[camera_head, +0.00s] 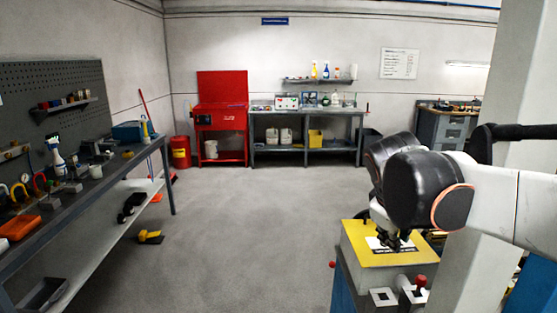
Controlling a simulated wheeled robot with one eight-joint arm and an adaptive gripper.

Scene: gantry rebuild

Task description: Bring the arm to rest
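My arm reaches in from the right edge in the head view. Its dark, bulky wrist bends down at the right of the picture. My gripper (397,243) is small and dark, and points down over a yellow-topped box (366,256) with a white label on it. I cannot tell whether the gripper touches the label or hovers above it. The fingers are too small and dark to show whether they are open or shut. No held object can be made out.
A long workbench (100,182) with tools runs along the left. A red cabinet (222,136) and a grey bench (305,150) stand at the back wall. A pale column (515,80) rises close to my arm. The middle floor is clear, apart from a yellow-black item (150,237) near the left bench.

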